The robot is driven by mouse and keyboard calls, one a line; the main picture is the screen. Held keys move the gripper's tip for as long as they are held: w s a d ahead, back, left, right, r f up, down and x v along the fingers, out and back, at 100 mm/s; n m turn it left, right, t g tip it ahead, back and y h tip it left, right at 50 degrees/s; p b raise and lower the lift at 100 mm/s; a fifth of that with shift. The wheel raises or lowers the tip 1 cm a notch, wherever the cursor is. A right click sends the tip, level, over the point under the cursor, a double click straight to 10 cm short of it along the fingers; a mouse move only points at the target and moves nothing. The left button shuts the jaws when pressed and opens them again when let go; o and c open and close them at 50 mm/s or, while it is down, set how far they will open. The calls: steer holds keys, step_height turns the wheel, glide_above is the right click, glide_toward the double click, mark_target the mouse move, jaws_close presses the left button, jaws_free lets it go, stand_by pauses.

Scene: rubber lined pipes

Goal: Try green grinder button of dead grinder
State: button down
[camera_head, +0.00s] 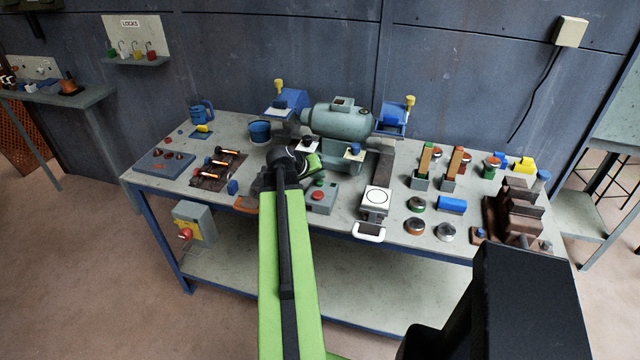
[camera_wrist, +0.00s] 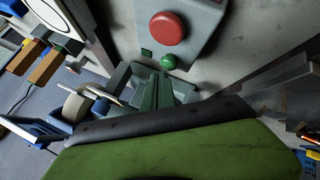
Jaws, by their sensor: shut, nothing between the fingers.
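The grey-green bench grinder (camera_head: 338,122) sits at the back of the workbench. A small grey button box (camera_head: 322,203) stands in front of it, partly behind my arm. In the wrist view the box (camera_wrist: 196,12) carries a large red button (camera_wrist: 167,28) and a smaller green button (camera_wrist: 168,62), which is on the side nearer the grinder. My gripper (camera_head: 311,165) is shut and empty, between the box and the grinder in the head view. Its green and black parts fill the bottom of the wrist view. I cannot see its tips clearly or tell whether they touch anything.
The workbench (camera_head: 400,262) is crowded. A plate with a circle (camera_head: 377,197) stands right of the box. A brown vise (camera_head: 515,215) stands at the right end.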

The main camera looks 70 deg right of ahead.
mark_target(318, 183)
steer(key=shift+f+b, duration=0.55)
steer(key=shift+f, duration=0.1)
stand_by(0.6)
steer(key=shift+r, duration=0.15)
steer(key=shift+r+p, duration=0.8)
steer(key=shift+p, duration=0.2)
step_height(318, 183, up, 5)
steer(key=p, duration=0.5)
steer(key=shift+r, duration=0.1)
stand_by(0.3)
